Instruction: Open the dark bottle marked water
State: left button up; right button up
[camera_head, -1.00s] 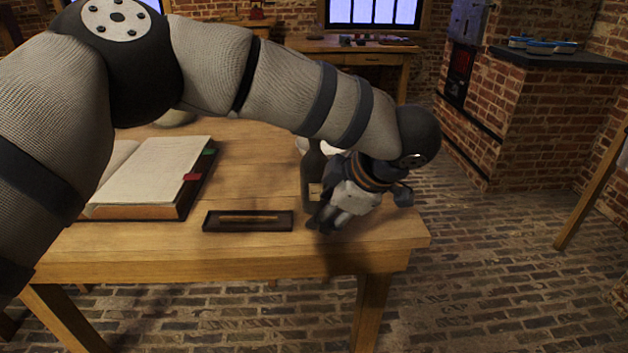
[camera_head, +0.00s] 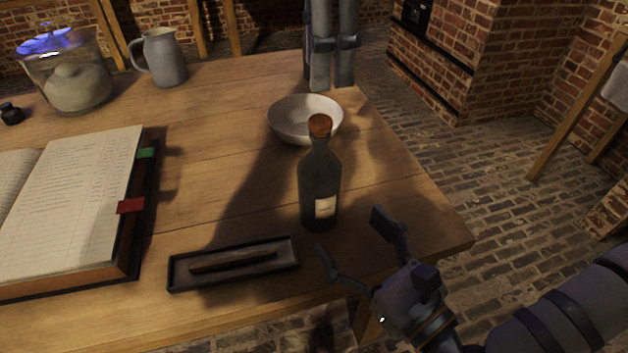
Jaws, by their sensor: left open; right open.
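The dark bottle (camera_head: 318,185) stands upright near the table's front right part. A brown cork (camera_head: 320,125) sits in its neck, and a small pale label (camera_head: 325,206) is on its lower front; the writing is too small to read.
A white bowl (camera_head: 290,119) stands just behind the bottle. A dark tray (camera_head: 178,277) with a thin stick lies in front left. An open book (camera_head: 75,200), a glass jar (camera_head: 70,85) and a grey jug (camera_head: 165,58) are to the left. The table (camera_head: 400,170) is clear right of the bottle.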

aim_at(331, 212)
jog(key=x, duration=0.8)
jog(key=shift+w+a, duration=0.25)
jog(key=shift+a, duration=0.05)
jog(key=shift+c, duration=0.6)
jog(key=c, duration=1.4)
jog(key=o, duration=1.5)
jog(key=shift+c, duration=0.2)
jog(key=shift+s+d, duration=0.1)
